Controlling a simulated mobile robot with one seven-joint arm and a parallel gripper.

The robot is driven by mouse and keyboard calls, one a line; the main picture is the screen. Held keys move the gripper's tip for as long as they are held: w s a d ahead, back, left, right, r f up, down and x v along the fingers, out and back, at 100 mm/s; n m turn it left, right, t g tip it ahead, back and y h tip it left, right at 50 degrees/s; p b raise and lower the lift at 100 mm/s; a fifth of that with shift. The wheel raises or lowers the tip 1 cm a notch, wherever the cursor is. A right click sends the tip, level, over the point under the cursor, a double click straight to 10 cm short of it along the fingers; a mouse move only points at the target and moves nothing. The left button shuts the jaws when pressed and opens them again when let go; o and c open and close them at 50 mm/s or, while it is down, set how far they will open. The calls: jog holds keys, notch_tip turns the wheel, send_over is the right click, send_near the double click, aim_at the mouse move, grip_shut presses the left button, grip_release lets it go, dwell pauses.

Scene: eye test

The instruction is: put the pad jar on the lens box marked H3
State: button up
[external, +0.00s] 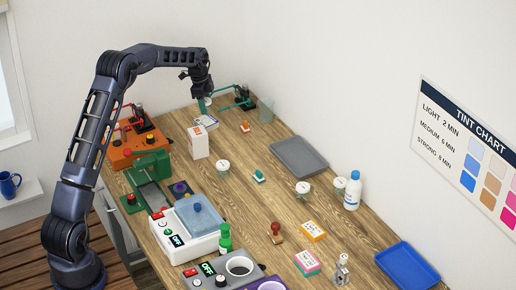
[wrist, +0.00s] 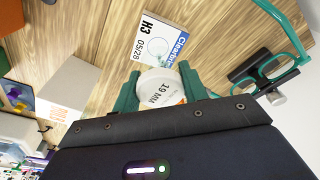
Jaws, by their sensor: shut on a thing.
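My gripper (wrist: 160,84) is shut on a jar with a white lid (wrist: 163,86) marked "19 MM", one green finger on each side. In the external view my gripper (external: 204,104) is at the far end of the table, mostly hiding the jar. A flat white box (wrist: 146,30) with a blue band reads "H3" and "05/28". It lies just beyond the jar in the wrist view, partly covered by it. In the external view the flat box (external: 207,121) lies just below the fingers. I cannot tell whether jar and box touch.
Teal glasses (wrist: 290,45) on a black stand are close on the right in the wrist view. A tall white box (external: 198,143) stands nearby in the external view. Other white-lidded jars (external: 223,166) and a grey tray (external: 299,157) are farther along the table.

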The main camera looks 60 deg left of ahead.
jog(key=shift+f, duration=1.7)
jog(key=shift+f, duration=0.1)
jog(key=o, duration=1)
